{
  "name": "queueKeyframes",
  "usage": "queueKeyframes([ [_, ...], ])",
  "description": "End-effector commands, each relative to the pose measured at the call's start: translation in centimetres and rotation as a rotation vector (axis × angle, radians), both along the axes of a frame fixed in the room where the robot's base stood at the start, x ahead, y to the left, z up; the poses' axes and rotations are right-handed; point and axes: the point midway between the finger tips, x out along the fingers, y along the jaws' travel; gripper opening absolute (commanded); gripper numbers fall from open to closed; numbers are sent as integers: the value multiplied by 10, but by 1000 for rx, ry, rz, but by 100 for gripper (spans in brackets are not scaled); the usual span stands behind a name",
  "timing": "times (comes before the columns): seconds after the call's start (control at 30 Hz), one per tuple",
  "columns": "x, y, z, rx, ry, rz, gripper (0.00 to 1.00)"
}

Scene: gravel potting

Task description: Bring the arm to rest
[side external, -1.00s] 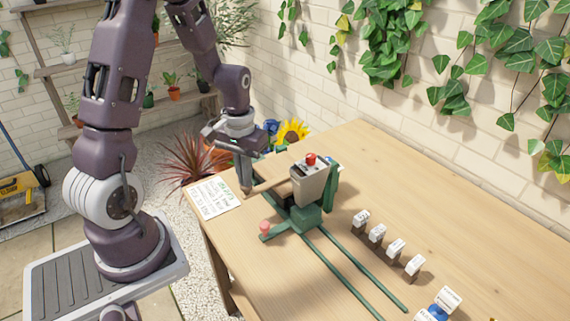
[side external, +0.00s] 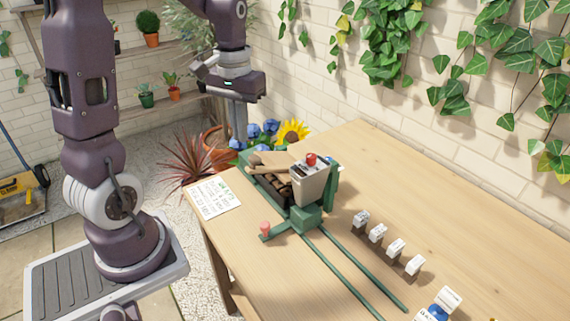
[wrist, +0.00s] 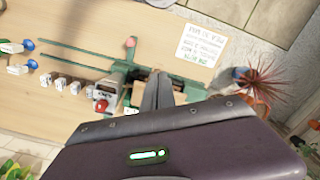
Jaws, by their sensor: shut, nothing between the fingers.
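My gripper (side external: 238,135) hangs at the far end of the table, above and behind the green machine, with its fingers together and nothing between them. In the wrist view my gripper's fingers (wrist: 157,92) point down over the machine's end. The green machine (side external: 306,217) stands on the table with a beige hopper (side external: 312,183) that has a red knob on top. A wooden paddle-like handle (side external: 283,163) lies across a green trough holding dark brown pieces. My gripper appears apart from the machine.
Two green rails (side external: 345,268) run along the table beside several small white-labelled blocks (side external: 377,235). Blue flowers and a sunflower (side external: 292,132) stand behind the table's far end. The table's right side is mostly clear.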

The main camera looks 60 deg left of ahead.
Motion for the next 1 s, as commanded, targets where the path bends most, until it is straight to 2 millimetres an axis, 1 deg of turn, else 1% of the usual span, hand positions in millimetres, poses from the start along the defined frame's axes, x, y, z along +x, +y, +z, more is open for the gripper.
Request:
queueKeyframes([
  [0.27, 0, 0, 2, 0, 0, -1, 0],
  [0.33, -2, -8, 9, 9, -19, -21, 0],
  [0.37, -5, -17, 16, 16, -38, -42, 0],
  [0.47, -26, -61, 49, 57, -147, -164, 0],
  [0.5, -40, -80, 60, 73, -198, -222, 0],
  [0.57, -62, -105, 72, 93, -273, -304, 0],
  [0.6, -77, -118, 76, 102, -320, -353, 0],
  [0.63, -88, -126, 78, 109, -351, -387, 0],
  [0.7, -108, -140, 80, 120, -413, -450, 0],
  [0.8, -124, -149, 79, 126, -467, -501, 0],
  [0.9, -129, -151, 78, 128, -482, -516, 0],
  [1.0, -129, -151, 78, 128, -480, -515, 0],
])
